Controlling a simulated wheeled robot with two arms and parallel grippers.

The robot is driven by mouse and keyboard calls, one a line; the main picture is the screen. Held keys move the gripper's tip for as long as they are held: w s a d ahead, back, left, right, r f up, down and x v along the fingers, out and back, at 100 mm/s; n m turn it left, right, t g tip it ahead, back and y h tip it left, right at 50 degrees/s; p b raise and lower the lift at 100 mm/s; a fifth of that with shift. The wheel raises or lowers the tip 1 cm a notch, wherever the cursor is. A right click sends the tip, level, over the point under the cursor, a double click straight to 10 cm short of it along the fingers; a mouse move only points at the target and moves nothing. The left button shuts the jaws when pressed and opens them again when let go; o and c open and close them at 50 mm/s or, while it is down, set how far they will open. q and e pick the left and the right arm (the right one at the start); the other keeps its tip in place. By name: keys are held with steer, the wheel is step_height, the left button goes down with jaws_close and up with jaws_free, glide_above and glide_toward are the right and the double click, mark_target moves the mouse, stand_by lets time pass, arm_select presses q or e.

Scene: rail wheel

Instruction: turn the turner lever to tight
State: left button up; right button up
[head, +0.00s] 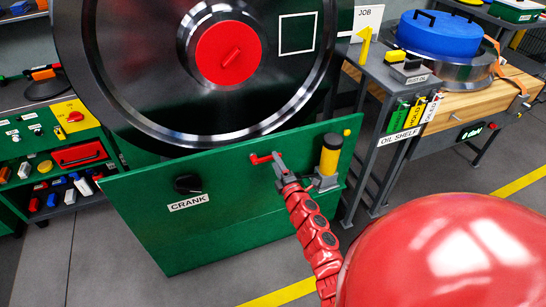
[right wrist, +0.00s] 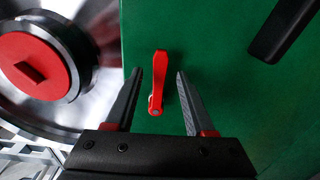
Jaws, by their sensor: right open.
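The turner lever (head: 261,158) is a small red handle on the green front panel (head: 230,215). In the head view it points left, and my right gripper (head: 276,163) covers part of it. My right gripper comes up from below right. In the right wrist view the lever (right wrist: 162,78) stands between the two open fingers (right wrist: 159,73), with green showing between it and the right finger. The left finger is also apart from it. No tight mark can be read in either view. My left gripper is not in view.
A large dark wheel with a red hub (head: 228,54) rises behind the panel. A black crank knob (head: 188,184) is to the left. A yellow and black cylinder (head: 330,155) stands close right of my right gripper. The oil shelf (head: 398,139) is further right.

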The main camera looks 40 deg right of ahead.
steer(key=shift+x, duration=1.65)
jaws_close()
